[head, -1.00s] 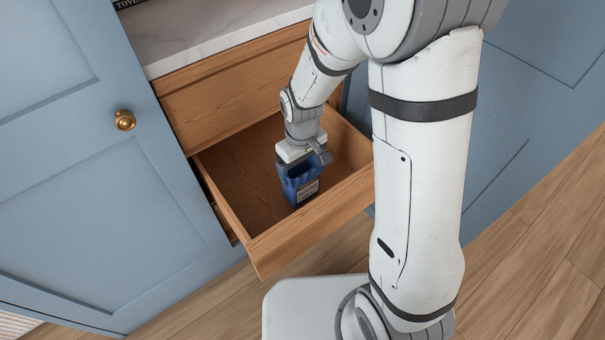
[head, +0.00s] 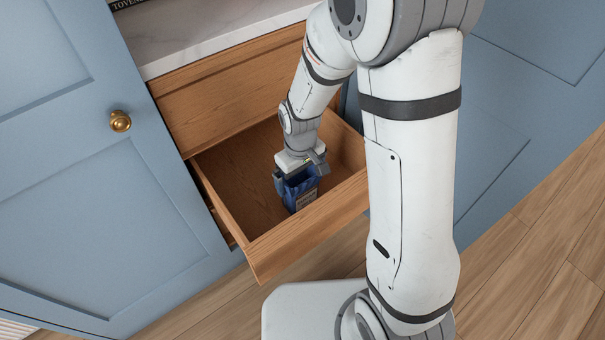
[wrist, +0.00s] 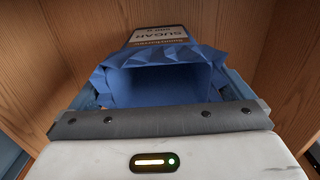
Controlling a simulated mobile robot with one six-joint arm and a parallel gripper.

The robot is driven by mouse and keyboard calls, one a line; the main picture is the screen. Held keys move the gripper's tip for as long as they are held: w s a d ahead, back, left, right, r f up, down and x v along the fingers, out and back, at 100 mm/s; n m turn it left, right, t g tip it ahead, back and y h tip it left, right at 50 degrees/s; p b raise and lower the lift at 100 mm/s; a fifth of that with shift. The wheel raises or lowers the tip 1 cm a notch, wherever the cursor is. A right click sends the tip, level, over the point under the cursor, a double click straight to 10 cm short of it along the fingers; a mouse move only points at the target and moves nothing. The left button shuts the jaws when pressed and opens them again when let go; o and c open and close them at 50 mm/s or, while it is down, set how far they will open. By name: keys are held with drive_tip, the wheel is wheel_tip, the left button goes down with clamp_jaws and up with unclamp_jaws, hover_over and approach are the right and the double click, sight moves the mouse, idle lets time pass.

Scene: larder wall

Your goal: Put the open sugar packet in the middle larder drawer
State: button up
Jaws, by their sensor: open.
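The open sugar packet (head: 301,195) is blue with a pale label and stands inside the pulled-out wooden drawer (head: 308,228), towards its right side. In the wrist view the packet (wrist: 160,38) shows its "SUGAR" label and its crumpled open top facing me. My gripper (head: 299,179) reaches down into the drawer with its jaws open, one finger on each side of the packet's top. Whether the fingers still touch the packet I cannot tell. The packet's base is partly hidden by the drawer front in the head view.
A closed wooden drawer front (head: 235,95) is above the open drawer, under a marble worktop (head: 205,35). A blue door (head: 120,190) with a brass knob (head: 120,121) stands at the left. The drawer's left part is empty.

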wheel_tip(320, 180, up, 12)
drive_tip(key=p, duration=0.4)
drive_tip(key=s+d+r+m+t, duration=0.1)
drive_tip(key=s+d+r+m, duration=0.5)
drive_tip(key=s+d+r, duration=0.3)
drive_tip(key=s+d, duration=0.3)
drive_tip(key=shift+d+r+m, duration=0.15)
drive_tip(key=shift+d+m, duration=0.25)
